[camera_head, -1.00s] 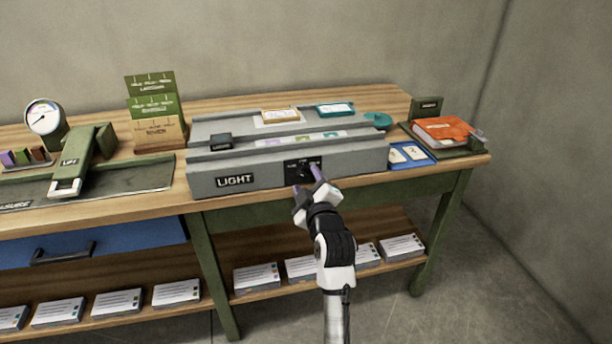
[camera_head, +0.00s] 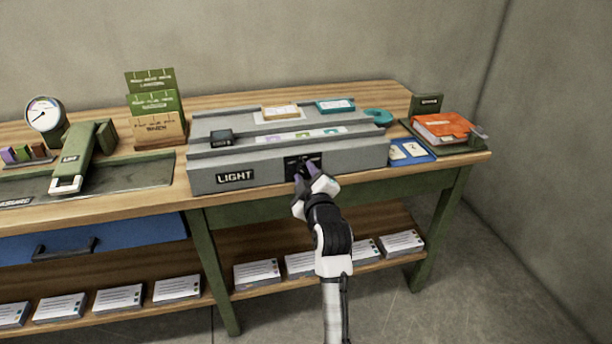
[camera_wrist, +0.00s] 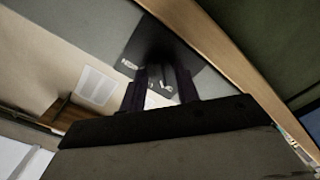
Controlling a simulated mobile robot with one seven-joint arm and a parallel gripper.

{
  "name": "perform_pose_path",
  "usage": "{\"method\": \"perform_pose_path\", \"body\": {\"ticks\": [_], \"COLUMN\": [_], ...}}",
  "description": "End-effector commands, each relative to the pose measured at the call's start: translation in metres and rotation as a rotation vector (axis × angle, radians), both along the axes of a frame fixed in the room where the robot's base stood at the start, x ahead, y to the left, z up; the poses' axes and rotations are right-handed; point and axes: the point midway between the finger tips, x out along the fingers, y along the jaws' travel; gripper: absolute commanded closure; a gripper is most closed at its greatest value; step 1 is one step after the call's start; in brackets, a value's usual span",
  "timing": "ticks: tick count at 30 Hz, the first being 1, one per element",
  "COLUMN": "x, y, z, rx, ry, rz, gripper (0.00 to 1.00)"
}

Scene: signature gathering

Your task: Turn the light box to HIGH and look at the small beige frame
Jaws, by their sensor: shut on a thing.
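The grey light box (camera_head: 350,157), labelled LIGHT, stands on the wooden workbench. Its black switch panel (camera_head: 291,161) is on the front face, partly hidden by my gripper. My gripper (camera_head: 305,172) is at that panel with its fingers shut on the dial, which is mostly hidden by the fingers. In the wrist view the two dark fingers (camera_wrist: 160,88) reach to the black panel (camera_wrist: 152,50) with white markings, too small to read. A small beige frame (camera_head: 281,112) lies on the light box's upper surface. A teal frame (camera_head: 335,105) lies to its right.
A dark small block (camera_head: 221,138) sits on the box's left. A blue tray (camera_head: 411,152) and an orange book (camera_head: 442,127) are to the right. A green lift lever (camera_head: 76,157) and a gauge (camera_head: 44,115) are at left. Card stacks fill the lower shelf.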

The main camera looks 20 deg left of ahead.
Motion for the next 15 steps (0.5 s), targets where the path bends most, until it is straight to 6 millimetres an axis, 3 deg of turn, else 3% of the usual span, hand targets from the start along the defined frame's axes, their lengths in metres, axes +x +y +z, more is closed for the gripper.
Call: {"method": "perform_pose_path", "body": {"ticks": [15], "x": [0.0001], "y": [-0.0001], "z": [0.0014], "rx": [0.242], "ry": [0.166], "rz": [0.001], "gripper": [0.91]}}
